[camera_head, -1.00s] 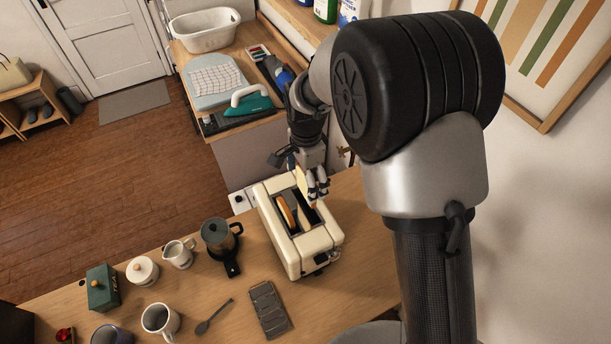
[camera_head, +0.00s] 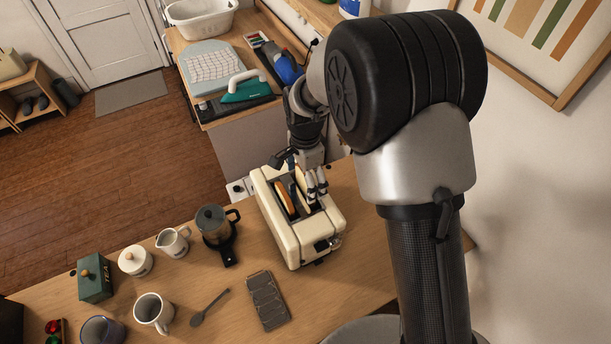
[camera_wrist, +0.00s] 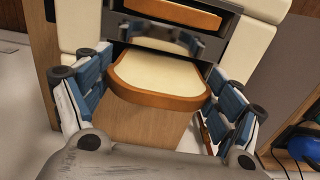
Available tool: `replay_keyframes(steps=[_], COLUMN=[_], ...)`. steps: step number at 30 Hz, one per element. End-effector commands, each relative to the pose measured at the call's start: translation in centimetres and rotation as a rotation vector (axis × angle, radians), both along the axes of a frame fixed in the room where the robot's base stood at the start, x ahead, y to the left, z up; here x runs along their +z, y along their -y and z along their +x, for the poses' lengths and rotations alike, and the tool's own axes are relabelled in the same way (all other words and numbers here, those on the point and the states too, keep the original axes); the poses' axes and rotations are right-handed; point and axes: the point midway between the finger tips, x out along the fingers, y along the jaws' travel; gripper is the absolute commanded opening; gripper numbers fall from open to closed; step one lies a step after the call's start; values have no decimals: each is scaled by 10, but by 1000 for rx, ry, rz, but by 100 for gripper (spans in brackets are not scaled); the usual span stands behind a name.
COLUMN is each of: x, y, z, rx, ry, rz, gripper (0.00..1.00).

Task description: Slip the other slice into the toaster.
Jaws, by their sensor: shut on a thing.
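The cream toaster (camera_head: 275,223) stands on the wooden counter, its two dark slots facing up. One browned slice (camera_head: 284,199) sits in the left slot; its crust also shows at the top of the wrist view (camera_wrist: 172,12). My gripper (camera_head: 314,186) is over the far right part of the toaster, shut on the other slice (camera_head: 301,178). In the wrist view this pale slice with a brown crust (camera_wrist: 165,78) is between my blue-padded fingers. Its far end meets the right slot; how deep it sits is hard to tell.
Left of the toaster stand a coffee press (camera_head: 213,226), a small jug (camera_head: 173,242), a lidded pot (camera_head: 135,261), a green tea box (camera_head: 95,277) and a mug (camera_head: 153,312). A spoon (camera_head: 210,308) and a dark slab (camera_head: 267,300) lie in front. An iron (camera_head: 247,88) is behind.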

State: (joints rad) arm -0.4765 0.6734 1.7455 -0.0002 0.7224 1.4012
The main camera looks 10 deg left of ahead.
Motion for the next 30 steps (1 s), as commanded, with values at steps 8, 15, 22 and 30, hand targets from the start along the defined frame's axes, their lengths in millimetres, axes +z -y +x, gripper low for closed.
replay_keyframes(steps=[8, 15, 22, 30], x=[-7, -6, -6, -6], y=[0, 0, 0, 0], z=[0, 0, 0, 0], rx=[0, 0, 0, 0], ry=[0, 0, 0, 0], rz=[0, 0, 0, 0], gripper=[65, 91, 100, 100])
